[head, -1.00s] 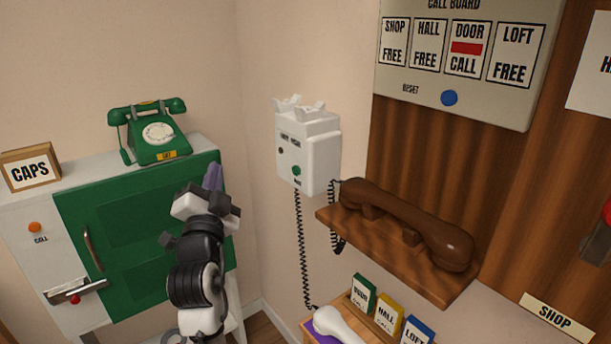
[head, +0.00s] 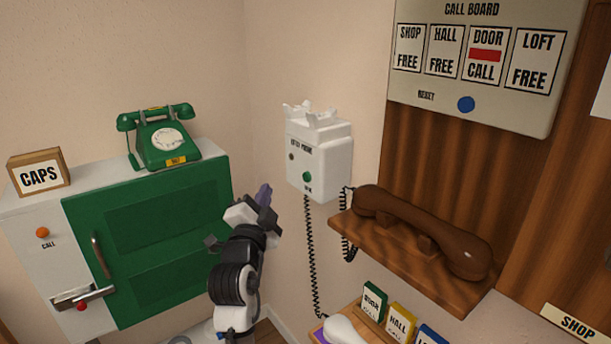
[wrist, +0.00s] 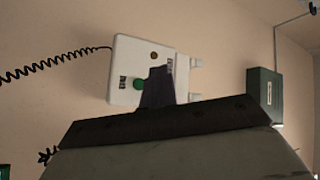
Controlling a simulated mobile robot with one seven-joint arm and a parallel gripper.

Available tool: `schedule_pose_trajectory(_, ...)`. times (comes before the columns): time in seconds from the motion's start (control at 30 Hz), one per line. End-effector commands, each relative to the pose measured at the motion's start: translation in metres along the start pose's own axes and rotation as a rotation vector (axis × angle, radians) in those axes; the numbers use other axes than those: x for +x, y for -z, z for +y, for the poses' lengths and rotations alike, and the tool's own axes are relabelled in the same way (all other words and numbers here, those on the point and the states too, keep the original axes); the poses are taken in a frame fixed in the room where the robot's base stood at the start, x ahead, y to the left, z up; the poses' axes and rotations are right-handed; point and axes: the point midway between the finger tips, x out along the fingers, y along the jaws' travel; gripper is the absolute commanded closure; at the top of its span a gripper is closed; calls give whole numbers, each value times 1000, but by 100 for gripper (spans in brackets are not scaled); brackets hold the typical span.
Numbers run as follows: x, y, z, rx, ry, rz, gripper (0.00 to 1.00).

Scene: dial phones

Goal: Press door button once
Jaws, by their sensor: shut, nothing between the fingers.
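The white entry phone box (head: 320,158) hangs on the wall near the corner, its cradle on top empty. A green button (head: 307,177), with a small label under it, sits low on its front; it also shows in the wrist view (wrist: 139,84). My gripper (head: 263,195) is shut and empty, left of and a little below the box, apart from the button. In the wrist view the dark fingers (wrist: 157,88) overlap part of the box beside the green button. The call board (head: 478,70) shows DOOR CALL with a red bar; SHOP, HALL and LOFT read FREE.
A brown handset (head: 425,225) rests on a wooden shelf right of the box. A coiled cord (head: 311,250) hangs below the box to a white handset (head: 343,330). A green dial phone (head: 160,138) stands on the green-doored cabinet (head: 150,235) at left.

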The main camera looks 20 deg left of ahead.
Motion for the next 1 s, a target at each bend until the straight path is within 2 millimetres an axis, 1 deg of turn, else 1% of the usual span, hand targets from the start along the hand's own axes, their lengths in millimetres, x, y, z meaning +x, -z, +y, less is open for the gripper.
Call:
schedule_pose_trajectory(0.03, 6, 6, 2, -2, -4, 2, 100)
schedule_pose_trajectory(0.3, 33, 26, 21, -1, -4, 1, 100)
schedule_pose_trajectory(0.4, 40, 30, 29, 0, -3, 2, 100)
schedule_pose_trajectory(0.5, 46, 34, 33, 0, -2, 2, 100)
schedule_pose_trajectory(0.7, 51, 38, 37, 0, -1, 2, 100)
schedule_pose_trajectory(1.0, 51, 38, 37, 0, -1, 1, 100)
